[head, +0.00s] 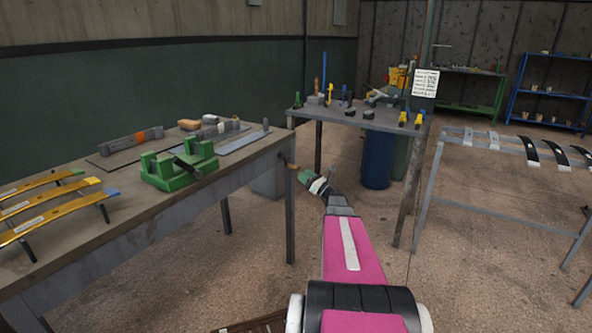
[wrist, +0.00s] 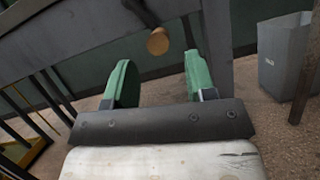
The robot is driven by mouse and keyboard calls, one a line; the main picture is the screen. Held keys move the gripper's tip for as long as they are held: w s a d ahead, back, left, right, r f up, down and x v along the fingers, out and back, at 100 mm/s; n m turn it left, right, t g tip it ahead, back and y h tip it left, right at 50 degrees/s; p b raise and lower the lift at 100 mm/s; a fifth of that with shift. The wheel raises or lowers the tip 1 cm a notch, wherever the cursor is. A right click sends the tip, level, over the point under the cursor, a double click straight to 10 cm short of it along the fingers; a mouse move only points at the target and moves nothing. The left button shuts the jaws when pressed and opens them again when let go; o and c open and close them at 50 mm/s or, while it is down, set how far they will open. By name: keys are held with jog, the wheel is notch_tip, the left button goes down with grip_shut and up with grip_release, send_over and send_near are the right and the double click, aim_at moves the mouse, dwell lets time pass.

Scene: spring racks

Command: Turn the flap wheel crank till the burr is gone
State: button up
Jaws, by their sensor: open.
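A round tan wooden knob (wrist: 158,41) on a dark arm shows at the bench's edge in the wrist view. It looks like the crank's handle. In the head view the small brown knob (head: 293,167) sticks out at the right end of the left workbench (head: 150,231). My gripper (head: 306,178) has green fingers and is just right of and below the knob. In the wrist view my gripper (wrist: 158,64) is open and empty, with the knob ahead of the gap between the fingertips. I cannot make out the flap wheel or the burr.
The bench holds a green fixture (head: 180,166), yellow springs (head: 50,208) and a flat grey bar (head: 240,140). A grey bin (wrist: 285,52) stands to the right in the wrist view. A tool table (head: 375,118) and a blue barrel (head: 378,160) are behind. A leaf-spring rack (head: 480,216) is at right.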

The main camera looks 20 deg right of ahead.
aim_at(296, 168)
jog(key=shift+x, duration=2.95)
grip_shut()
